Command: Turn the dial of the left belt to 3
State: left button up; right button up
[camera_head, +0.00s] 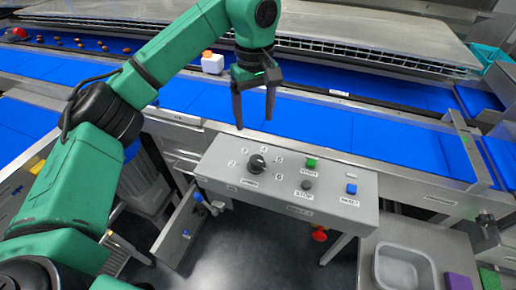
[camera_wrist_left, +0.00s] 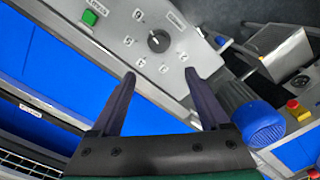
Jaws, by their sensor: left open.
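The black dial (camera_head: 257,162) sits on a grey control panel (camera_head: 222,172), with printed numbers in an arc around it. In the left wrist view the dial (camera_wrist_left: 158,40) lies ahead of and between the fingertips. I cannot tell which number its pointer faces. My left gripper (camera_head: 254,122) is open and empty, its fingers pointing down above the blue belt just behind the panel. It also shows in the left wrist view (camera_wrist_left: 160,75), apart from the dial. My right gripper is not seen.
The panel also carries a green start button (camera_head: 311,162), a dark stop button (camera_head: 307,185) and a blue reset button (camera_head: 351,188). A blue belt (camera_head: 330,125) runs behind it. A white block with an orange top (camera_head: 212,64) stands beyond. A grey tray (camera_head: 404,249) is at lower right.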

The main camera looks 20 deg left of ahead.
pick_arm(q)
jog(key=p, duration=0.1)
send_near(256, 159)
jog(key=shift+s+f, duration=0.25)
jog(key=f, duration=0.2)
jog(key=f+p, duration=0.1)
jog(key=f, duration=0.2)
jog(key=f+p, duration=0.1)
jog(key=f, duration=0.1)
jog(key=shift+w+f, duration=0.2)
jog(key=shift+w, duration=0.05)
jog(key=shift+f, duration=0.4)
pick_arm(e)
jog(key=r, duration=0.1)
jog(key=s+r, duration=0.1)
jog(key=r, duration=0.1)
pick_arm(q)
jog(key=shift+c, duration=0.3)
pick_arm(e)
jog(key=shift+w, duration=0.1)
pick_arm(q)
grip_shut()
